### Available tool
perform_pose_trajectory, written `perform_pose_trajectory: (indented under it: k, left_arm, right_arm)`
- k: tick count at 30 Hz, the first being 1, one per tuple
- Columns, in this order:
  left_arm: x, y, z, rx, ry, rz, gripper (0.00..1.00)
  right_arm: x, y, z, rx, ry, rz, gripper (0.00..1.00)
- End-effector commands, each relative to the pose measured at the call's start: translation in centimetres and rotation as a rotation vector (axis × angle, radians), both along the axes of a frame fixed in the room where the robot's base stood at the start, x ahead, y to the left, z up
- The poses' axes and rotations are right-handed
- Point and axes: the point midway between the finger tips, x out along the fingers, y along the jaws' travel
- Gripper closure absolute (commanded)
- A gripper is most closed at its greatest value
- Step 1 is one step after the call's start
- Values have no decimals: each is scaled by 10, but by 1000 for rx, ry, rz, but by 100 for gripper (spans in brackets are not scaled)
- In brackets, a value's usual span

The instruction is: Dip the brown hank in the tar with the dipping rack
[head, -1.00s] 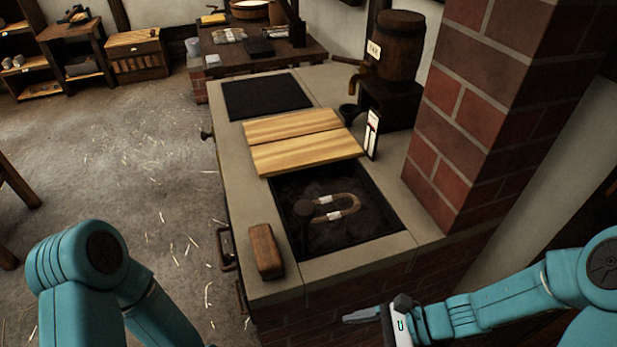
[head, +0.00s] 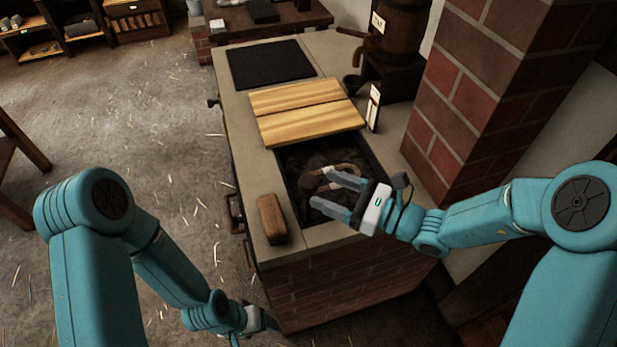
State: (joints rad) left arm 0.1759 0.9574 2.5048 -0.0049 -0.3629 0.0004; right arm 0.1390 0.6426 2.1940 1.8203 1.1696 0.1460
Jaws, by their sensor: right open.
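The brown hank (head: 346,166) lies in the open tar vat (head: 283,163) in the counter, a bent loop partly hidden by my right gripper. A dark round knob (head: 307,182), apparently the handle of the dipping rack, stands beside the hank's left end. The rest of the rack cannot be made out against the dark tar. My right gripper (head: 322,187) is open and empty over the vat, its fingers pointing left on either side of the knob in the picture. Whether it touches the knob cannot be told. My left gripper (head: 262,322) hangs low beside the counter's front; its jaws are unclear.
A wooden lid (head: 305,109) of two boards lies just behind the vat. A brown wooden block (head: 271,218) sits on the counter's front left. A labelled barrel (head: 399,32) stands at the back right. A brick pillar (head: 470,90) rises close on the right.

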Motion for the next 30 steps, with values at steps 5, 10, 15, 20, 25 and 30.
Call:
perform_pose_trajectory:
  k: [5, 10, 15, 20, 25, 30]
  left_arm:
    - [0, 0, 5, 0, 0, 0, 34]
    - [0, 0, 7, 0, 0, 0, 34]
    - [0, 0, 7, 0, 0, 0, 34]
    - [0, 0, 7, 0, 0, 0, 34]
    - [0, 0, 7, 0, 0, 0, 34]
    - [0, 0, 4, 0, 0, 0, 34]
  right_arm:
    - [15, 31, 1, -1, 0, 3, 32]
    - [23, 45, 0, -1, 0, 2, 32]
    - [25, 49, 0, -2, 1, 0, 32]
    - [25, 48, 0, -2, 1, 0, 32]
    - [25, 48, 0, -1, 0, 0, 87]
    - [25, 48, -4, -1, 0, 1, 100]
